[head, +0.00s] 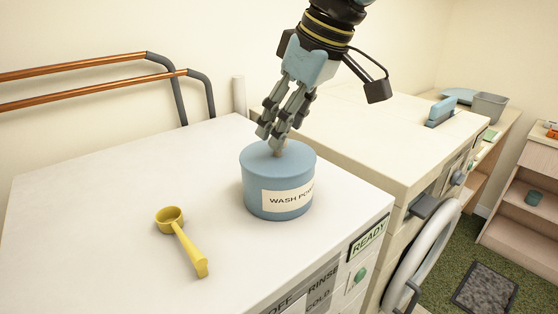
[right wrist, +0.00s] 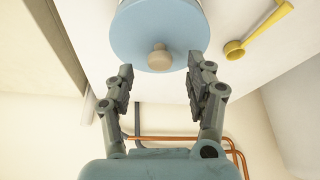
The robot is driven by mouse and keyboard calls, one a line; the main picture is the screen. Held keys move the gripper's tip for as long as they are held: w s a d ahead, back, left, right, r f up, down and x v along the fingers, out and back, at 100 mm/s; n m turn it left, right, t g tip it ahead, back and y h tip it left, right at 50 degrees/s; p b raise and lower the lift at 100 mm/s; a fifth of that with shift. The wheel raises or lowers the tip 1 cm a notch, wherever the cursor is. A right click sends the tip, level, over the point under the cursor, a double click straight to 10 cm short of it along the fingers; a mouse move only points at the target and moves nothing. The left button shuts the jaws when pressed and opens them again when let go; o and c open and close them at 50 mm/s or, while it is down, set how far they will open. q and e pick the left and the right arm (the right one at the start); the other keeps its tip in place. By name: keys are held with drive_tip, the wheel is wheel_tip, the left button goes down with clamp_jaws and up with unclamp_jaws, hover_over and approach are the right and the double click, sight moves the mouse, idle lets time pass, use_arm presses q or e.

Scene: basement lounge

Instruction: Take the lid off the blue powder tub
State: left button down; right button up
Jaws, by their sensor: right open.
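The blue powder tub (head: 255,194) stands upright on the white machine top in the head view, with a label reading "WASH PO…". Its blue lid (head: 300,157) is on the tub. The lid's small tan knob shows in the right wrist view (right wrist: 159,57). My right gripper (head: 271,143) is over the lid, its fingers pointing down around the knob in the head view. In the right wrist view, the fingers (right wrist: 162,75) are apart, with the knob between and slightly beyond their tips. They hold nothing. My left gripper is not in view.
A yellow scoop (head: 182,240) lies on the white top (head: 90,215), left of the tub. A second machine (head: 370,130) stands to the right, across a narrow gap. Copper pipes (head: 90,65) run along the back wall. The left of the top is clear.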

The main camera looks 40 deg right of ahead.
drive_tip(key=b+x, duration=0.1)
drive_tip(key=x, duration=0.2)
drive_tip(key=shift+w, duration=0.2)
drive_tip(key=shift+s, duration=0.15)
drive_tip(key=shift+c, duration=0.7)
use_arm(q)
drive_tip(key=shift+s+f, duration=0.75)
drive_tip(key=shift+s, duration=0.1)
use_arm(e)
clamp_jaws()
drive_tip(key=shift+r, duration=0.1)
